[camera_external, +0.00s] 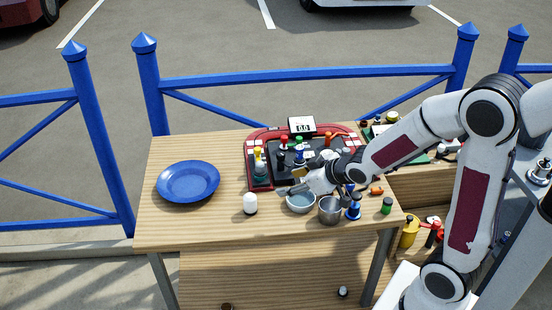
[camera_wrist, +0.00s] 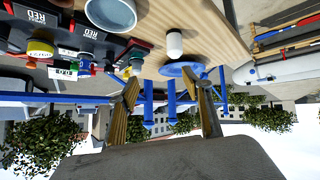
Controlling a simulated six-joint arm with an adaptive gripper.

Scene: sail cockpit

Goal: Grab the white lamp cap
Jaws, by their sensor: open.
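The white lamp cap (camera_external: 250,203) stands upright on the wooden table, right of and in front of the blue plate. It also shows in the wrist view (camera_wrist: 174,44), beyond the fingers and between their lines. My gripper (camera_external: 292,191) is above the table, to the right of the cap and near the small bowl, apart from the cap. In the wrist view my gripper (camera_wrist: 168,98) has its two fingers spread wide with nothing between them.
A blue plate (camera_external: 188,182) lies at the left. A bluish bowl (camera_external: 300,203), a metal cup (camera_external: 330,210) and a blue bottle (camera_external: 354,207) stand right of the cap. A red-edged tray (camera_external: 262,179) with several small items is behind. The table's front left is clear.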

